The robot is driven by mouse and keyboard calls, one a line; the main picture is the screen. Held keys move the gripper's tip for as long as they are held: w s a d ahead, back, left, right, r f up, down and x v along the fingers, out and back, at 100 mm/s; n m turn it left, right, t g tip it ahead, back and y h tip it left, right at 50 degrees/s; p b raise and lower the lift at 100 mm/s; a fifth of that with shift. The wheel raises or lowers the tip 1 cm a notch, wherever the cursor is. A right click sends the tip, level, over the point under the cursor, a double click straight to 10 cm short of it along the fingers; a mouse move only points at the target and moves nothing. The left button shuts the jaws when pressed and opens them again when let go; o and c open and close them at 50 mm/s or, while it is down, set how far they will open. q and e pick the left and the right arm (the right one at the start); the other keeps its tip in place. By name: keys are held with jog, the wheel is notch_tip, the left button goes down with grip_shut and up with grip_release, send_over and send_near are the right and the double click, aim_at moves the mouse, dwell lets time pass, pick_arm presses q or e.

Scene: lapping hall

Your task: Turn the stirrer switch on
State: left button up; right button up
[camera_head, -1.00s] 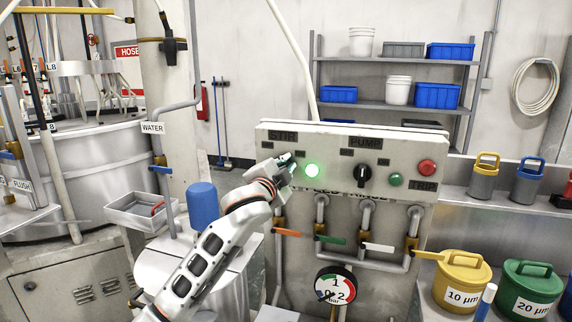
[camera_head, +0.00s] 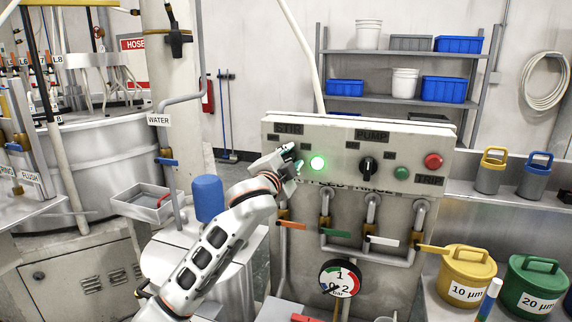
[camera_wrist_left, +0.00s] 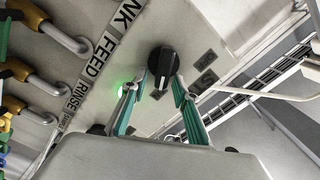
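The grey control panel (camera_head: 340,145) carries a STIR label (camera_head: 289,128) and a PUMP label (camera_head: 372,135). The stirrer switch is hidden behind my left gripper (camera_head: 294,158) in the head view. In the left wrist view it shows as a black rotary knob (camera_wrist_left: 163,61) with a pale pointer line. My left gripper (camera_wrist_left: 158,88) is open, with one teal-padded finger on each side of the knob's near end. Gaps seem to show between fingers and knob; contact cannot be told. A green lamp (camera_head: 318,162) beside the switch is lit. My right gripper is in neither view.
On the panel are a black pump knob (camera_head: 368,166), a green button (camera_head: 401,173) and a red button (camera_head: 433,161). Pipes with coloured valve handles and a gauge (camera_head: 340,279) sit below. A blue cylinder (camera_head: 208,198) stands left of my arm.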

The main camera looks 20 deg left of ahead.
pick_arm(q)
jog(key=s, duration=1.1)
jog(key=shift+s+a, duration=0.2)
jog(key=shift+s, duration=0.1)
jog(key=s+a+f+n+g+y, duration=0.1)
jog(key=s+a+f+g, duration=0.2)
jog(key=f, duration=0.5)
jog(key=s+a+f+n+g+y, duration=0.1)
jog(key=s+a+f, duration=0.1)
jog(key=s+f, duration=0.5)
jog(key=s+a+f+n+g+y, duration=0.1)
jog(key=s+a+f, duration=0.15)
jog(key=f, duration=0.75)
jog(key=s+a+f+n+g+y, duration=0.1)
jog(key=s+a+f+g, duration=0.25)
jog(key=s+f, duration=0.5)
jog(key=s+a+f+n+g+y, duration=0.15)
jog(key=s+a+f, duration=0.35)
jog(key=s, duration=0.7)
jog(key=w+d+f+n+t+h, duration=0.1)
jog(key=d+f+h, duration=0.6)
jog(key=d+f, duration=0.7)
notch_tip(320, 180, down, 3)
jog(key=shift+d+r+n+t, duration=0.1)
jog(key=shift+d+n+t, duration=0.25)
jog(key=shift+n+t, duration=0.55)
